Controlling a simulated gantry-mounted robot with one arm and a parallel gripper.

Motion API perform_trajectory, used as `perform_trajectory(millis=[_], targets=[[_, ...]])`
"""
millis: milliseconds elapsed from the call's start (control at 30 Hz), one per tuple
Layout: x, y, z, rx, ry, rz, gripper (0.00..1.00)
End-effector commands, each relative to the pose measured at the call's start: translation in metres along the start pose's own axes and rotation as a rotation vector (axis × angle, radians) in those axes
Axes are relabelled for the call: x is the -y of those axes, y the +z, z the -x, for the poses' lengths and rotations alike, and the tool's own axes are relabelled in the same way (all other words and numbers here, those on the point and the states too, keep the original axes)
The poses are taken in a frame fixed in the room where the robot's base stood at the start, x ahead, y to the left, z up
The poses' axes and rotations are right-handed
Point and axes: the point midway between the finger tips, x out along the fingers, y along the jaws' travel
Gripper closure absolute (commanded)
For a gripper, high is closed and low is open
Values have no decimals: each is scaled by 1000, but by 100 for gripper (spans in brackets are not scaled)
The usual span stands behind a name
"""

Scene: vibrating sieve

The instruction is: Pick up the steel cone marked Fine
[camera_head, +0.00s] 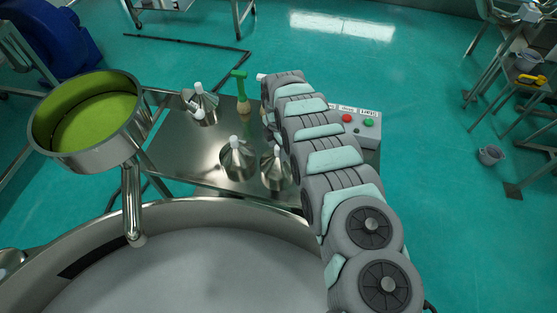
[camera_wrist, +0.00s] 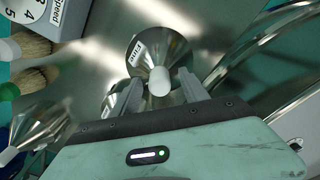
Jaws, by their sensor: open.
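In the wrist view a shiny steel cone (camera_wrist: 160,38) with a white knob and a small dark-lettered label stands on the steel table.
The large round sieve (camera_head: 190,209) lies in front, and a steel pan (camera_head: 88,152) with a green inside is at left.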

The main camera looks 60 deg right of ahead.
Motion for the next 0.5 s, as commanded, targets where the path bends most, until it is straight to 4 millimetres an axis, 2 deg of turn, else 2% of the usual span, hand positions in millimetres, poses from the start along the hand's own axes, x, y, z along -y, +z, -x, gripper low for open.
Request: perform_trajectory(millis=[200,500], targets=[[0,0,0,1,0,0,48],[0,0,0,1,0,0,72]])
